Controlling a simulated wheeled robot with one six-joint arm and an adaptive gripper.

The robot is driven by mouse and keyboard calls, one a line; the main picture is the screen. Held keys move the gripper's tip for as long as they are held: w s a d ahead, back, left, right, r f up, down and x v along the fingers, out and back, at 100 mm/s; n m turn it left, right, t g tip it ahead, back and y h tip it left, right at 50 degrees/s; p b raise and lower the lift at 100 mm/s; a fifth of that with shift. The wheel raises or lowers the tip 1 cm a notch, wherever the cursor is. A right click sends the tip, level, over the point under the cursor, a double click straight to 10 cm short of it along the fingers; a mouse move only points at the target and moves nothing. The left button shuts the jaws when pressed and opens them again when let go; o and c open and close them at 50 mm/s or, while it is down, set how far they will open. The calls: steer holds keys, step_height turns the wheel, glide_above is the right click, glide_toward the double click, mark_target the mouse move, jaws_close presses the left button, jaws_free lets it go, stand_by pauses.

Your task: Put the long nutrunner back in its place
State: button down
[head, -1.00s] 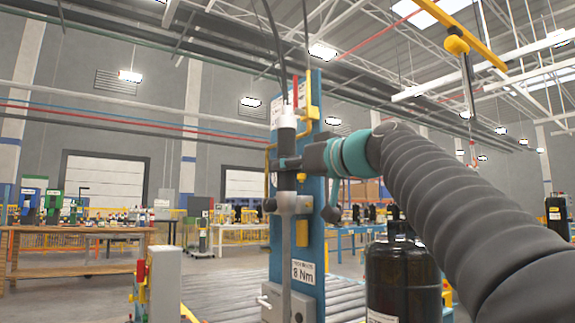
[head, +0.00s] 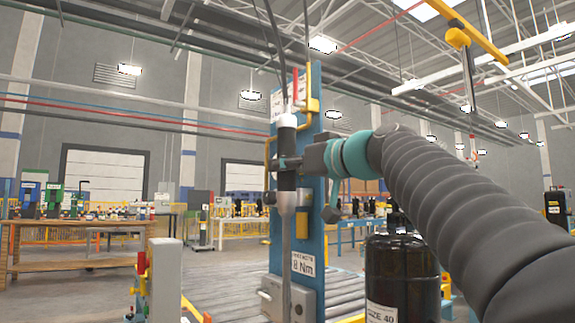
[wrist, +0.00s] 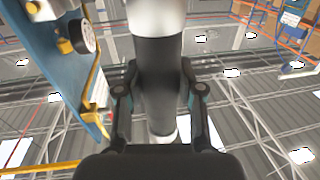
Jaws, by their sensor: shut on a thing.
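The long nutrunner (head: 287,180) hangs upright, with a white top, a black grip and a long grey shaft. My gripper (head: 284,163) is shut around its black grip, coming from the right. The wrist view also shows the nutrunner (wrist: 158,55) between both fingers. Behind it stands a blue board (head: 314,210) with an "8 Nm" label (head: 303,264) and a yellow bracket (head: 312,103) near its top. The shaft runs down in front of a grey box (head: 268,292) on the board. I cannot tell whether they touch. The lower tip is not clearly seen.
A black tank (head: 395,275) stands at the lower right, below my arm. A roller conveyor (head: 235,287) lies behind the board. A wooden bench (head: 85,248) is farther left.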

steer(key=shift+s+f, duration=0.1)
steer(key=shift+f, duration=0.35)
stand_by(0.4)
steer(key=c, duration=0.7)
jaws_free()
steer(key=shift+o, duration=0.2)
steer(key=shift+f, duration=0.25)
steer(key=v, duration=1.2)
steer(key=shift+r, duration=0.2)
